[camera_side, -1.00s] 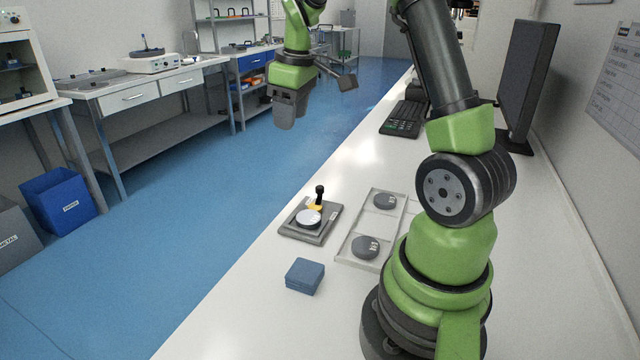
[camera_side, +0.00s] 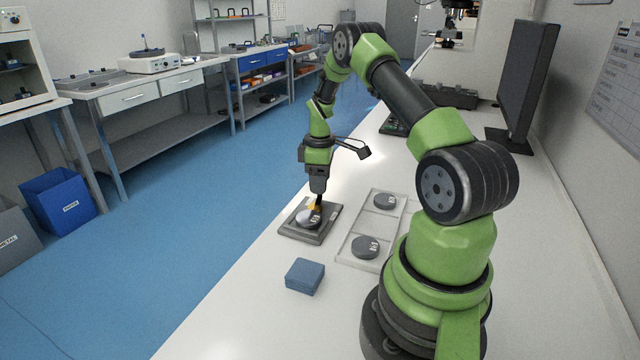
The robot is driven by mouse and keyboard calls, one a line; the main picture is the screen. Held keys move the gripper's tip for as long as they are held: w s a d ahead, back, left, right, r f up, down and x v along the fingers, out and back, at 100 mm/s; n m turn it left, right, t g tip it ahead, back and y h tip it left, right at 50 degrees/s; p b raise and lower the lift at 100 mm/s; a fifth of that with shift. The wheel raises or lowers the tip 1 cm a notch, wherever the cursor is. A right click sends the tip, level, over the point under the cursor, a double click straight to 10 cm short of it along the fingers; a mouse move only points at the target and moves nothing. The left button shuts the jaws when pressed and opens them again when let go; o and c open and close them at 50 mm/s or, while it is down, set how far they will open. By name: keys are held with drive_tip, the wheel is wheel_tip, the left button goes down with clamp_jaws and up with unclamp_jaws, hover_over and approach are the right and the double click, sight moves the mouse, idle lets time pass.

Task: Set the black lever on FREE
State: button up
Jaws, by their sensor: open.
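The black lever (camera_side: 319,202) stands on a small grey base plate (camera_side: 300,234) near the left edge of the white bench. A yellow-orange part is at its foot and a round silver disc (camera_side: 308,219) sits in front of it. My gripper (camera_side: 317,190) is directly above the lever, pointing down, its fingers at or around the lever's top. It is open. The lever's knob is hidden by the fingers, and I cannot tell whether they touch it. The FREE marking is too small to read.
A pale tray (camera_side: 345,250) with two dark round blocks (camera_side: 366,247) lies right of the plate. A blue box (camera_side: 304,276) is nearer the camera.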

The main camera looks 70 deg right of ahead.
drive_tip(key=shift+f, duration=0.65)
clamp_jaws()
